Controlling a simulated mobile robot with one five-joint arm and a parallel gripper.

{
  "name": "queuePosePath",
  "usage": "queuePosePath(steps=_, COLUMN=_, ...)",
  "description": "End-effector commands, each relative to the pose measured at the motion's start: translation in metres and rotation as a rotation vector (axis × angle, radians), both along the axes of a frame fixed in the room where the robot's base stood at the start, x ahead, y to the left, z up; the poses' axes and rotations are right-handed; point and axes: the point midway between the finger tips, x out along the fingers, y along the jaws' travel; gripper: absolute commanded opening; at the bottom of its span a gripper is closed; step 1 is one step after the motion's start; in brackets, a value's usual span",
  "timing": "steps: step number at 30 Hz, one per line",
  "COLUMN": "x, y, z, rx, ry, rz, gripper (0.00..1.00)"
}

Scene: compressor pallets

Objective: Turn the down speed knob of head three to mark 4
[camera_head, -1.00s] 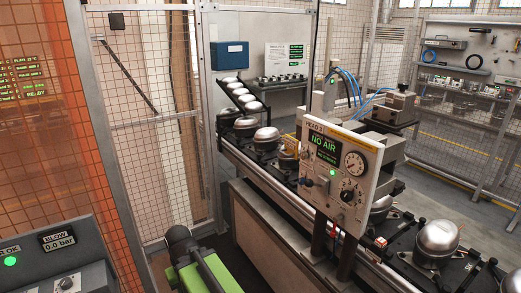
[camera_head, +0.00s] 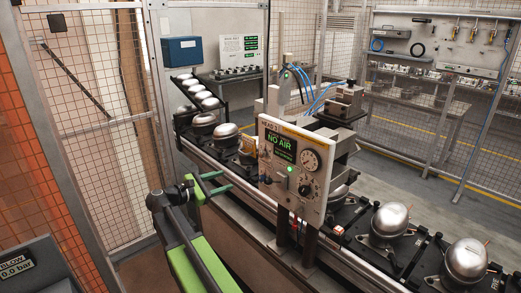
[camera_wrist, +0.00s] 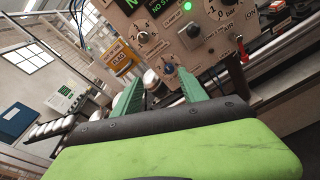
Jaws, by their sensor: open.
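In the wrist view, a dark knob (camera_wrist: 146,38) with a numbered scale sits at the panel's upper left. The small labels are unclear, so I cannot tell which knob is down speed. My gripper (camera_head: 228,179) is open and empty, apart from the panel; its green fingers also show in the wrist view (camera_wrist: 160,73).
The conveyor (camera_head: 232,171) carries several silver compressors in black pallets and runs behind and below the panel. Black posts (camera_head: 309,250) hold the panel up. A mesh fence (camera_head: 105,130) stands at the left. Open floor lies beyond the conveyor.

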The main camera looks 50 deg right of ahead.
Motion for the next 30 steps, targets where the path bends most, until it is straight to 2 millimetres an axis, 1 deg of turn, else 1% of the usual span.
queuePosePath(steps=1, x=0.004, y=-0.009, z=0.018, rx=-0.057, ry=0.059, rz=0.001, gripper=0.50)
queuePosePath(steps=3, x=0.005, y=-0.015, z=0.033, rx=-0.109, ry=0.120, rz=0.001, gripper=0.50)
queuePosePath(steps=5, x=0.006, y=-0.016, z=0.037, rx=-0.129, ry=0.143, rz=0.002, gripper=0.50)
queuePosePath(steps=8, x=0.005, y=-0.017, z=0.038, rx=-0.134, ry=0.148, rz=0.003, gripper=0.50)
queuePosePath(steps=11, x=0.005, y=-0.026, z=0.038, rx=-0.132, ry=0.147, rz=0.002, gripper=0.50)
queuePosePath(steps=14, x=0.003, y=-0.045, z=0.037, rx=-0.131, ry=0.147, rz=0.000, gripper=0.50)
queuePosePath(steps=24, x=-0.002, y=-0.130, z=0.037, rx=-0.131, ry=0.144, rz=0.000, gripper=0.50)
queuePosePath(steps=27, x=-0.003, y=-0.153, z=0.037, rx=-0.130, ry=0.144, rz=0.001, gripper=0.50)
queuePosePath(steps=30, x=-0.005, y=-0.170, z=0.037, rx=-0.131, ry=0.144, rz=0.002, gripper=0.50)
